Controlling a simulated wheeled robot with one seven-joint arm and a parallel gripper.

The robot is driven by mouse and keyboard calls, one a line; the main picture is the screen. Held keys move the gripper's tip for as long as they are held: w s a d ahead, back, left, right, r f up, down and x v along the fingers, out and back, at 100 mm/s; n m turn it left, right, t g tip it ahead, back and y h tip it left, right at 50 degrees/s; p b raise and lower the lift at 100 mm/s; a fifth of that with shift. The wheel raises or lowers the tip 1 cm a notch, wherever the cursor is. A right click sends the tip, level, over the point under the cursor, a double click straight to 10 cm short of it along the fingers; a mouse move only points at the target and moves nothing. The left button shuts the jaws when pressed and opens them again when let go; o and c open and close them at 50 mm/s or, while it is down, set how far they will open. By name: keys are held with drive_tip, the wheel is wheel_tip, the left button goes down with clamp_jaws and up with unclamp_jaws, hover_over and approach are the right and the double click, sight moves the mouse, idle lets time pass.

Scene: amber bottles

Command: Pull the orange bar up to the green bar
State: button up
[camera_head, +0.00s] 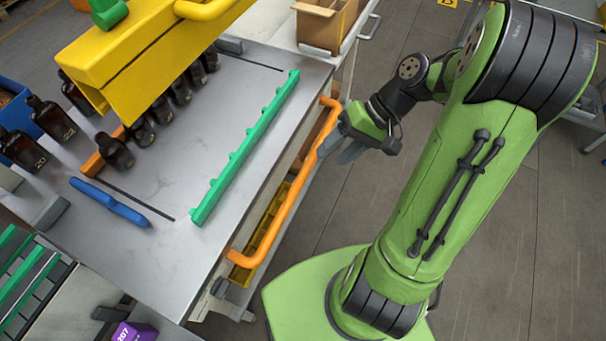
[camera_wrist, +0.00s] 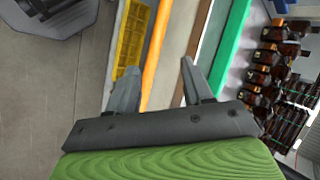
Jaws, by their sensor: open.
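An orange bar (camera_head: 94,165) lies on the grey tabletop at the left, partly hidden behind dark amber bottles (camera_head: 115,153). A long green bar (camera_head: 243,150) with small teeth lies along the table's near side, apart from it. A second orange bar, a handle-like rail (camera_head: 283,213), runs along the table's front edge. My gripper (camera_head: 334,153) is open at the upper part of this rail. In the wrist view, the rail (camera_wrist: 156,50) passes between the open fingers (camera_wrist: 158,70); I cannot tell whether they touch it. The green bar (camera_wrist: 230,45) shows right of the fingers.
A yellow overhead beam (camera_head: 150,50) hides part of the bottle row. A blue piece (camera_head: 110,202) lies on the table beside a dark slot. The tabletop between bottles and green bar is bare. A cardboard box (camera_head: 325,22) stands behind. Open floor lies right.

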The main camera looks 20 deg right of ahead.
sight(304, 173)
drive_tip(key=s+d+f+m+t+y+b, duration=0.1)
drive_tip(key=d+f+m+t+y+b, duration=0.3)
drive_tip(key=d+f+y, duration=0.45)
drive_tip(key=shift+n+t+h, duration=0.5)
drive_tip(key=shift+t+h, duration=0.25)
drive_tip(key=shift+t, duration=0.05)
drive_tip(key=x, duration=0.5)
drive_tip(key=b+x, duration=0.1)
drive_tip(key=x, duration=0.4)
drive_tip(key=f+x, duration=0.1)
drive_tip(key=x, duration=0.4)
drive_tip(key=shift+a+f+b, duration=0.2)
drive_tip(key=shift+a+b, duration=0.15)
drive_tip(key=shift+b, duration=0.05)
clamp_jaws()
